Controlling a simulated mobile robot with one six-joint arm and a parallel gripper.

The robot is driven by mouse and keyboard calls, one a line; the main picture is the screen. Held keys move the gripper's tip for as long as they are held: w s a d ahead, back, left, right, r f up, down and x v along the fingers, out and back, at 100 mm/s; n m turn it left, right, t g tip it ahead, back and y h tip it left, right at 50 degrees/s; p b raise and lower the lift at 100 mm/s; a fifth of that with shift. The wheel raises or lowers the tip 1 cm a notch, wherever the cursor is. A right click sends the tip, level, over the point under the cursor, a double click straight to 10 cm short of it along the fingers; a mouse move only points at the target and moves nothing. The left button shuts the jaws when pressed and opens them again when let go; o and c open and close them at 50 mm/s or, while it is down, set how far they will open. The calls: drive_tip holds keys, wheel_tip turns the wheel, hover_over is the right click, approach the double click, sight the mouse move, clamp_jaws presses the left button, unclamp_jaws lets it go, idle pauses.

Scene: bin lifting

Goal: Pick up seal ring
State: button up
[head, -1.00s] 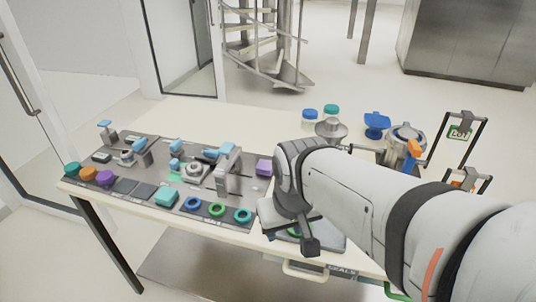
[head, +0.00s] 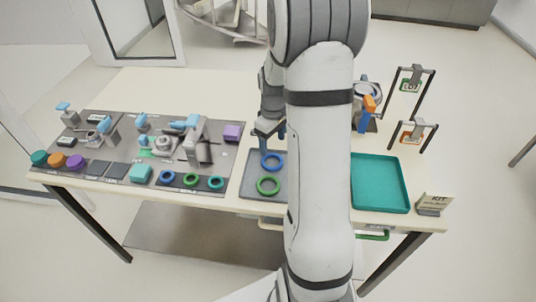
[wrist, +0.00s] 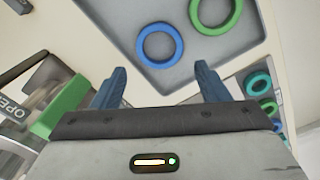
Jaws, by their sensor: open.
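A blue seal ring (head: 272,170) and a green seal ring (head: 259,186) lie flat on a grey tray (head: 248,172) on the table. In the wrist view, the blue ring (wrist: 139,45) sits just beyond the gap between the fingers and the green ring (wrist: 216,31) is up to its right. My gripper (wrist: 160,88) is open and empty, with its fingers apart on either side of the blue ring's line. In the head view, my gripper (head: 271,134) is just behind the blue ring; its height above the tray is hard to tell. My arm hides the tray's right part.
A dark mat (head: 120,150) at left carries fixtures, caps and several small rings along its front edge. A teal tray (head: 380,204) is right of my arm, with a KIT sign (head: 433,203) beside it. Two framed stands (head: 418,124) rise at the back right.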

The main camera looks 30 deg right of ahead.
sight(273, 164)
drive_tip(key=shift+d+f+p, duration=0.1)
drive_tip(key=shift+f+p, duration=0.8)
drive_tip(key=shift+f, duration=3.1)
drive_tip(key=shift+c, duration=0.6)
drive_tip(key=c, duration=0.6)
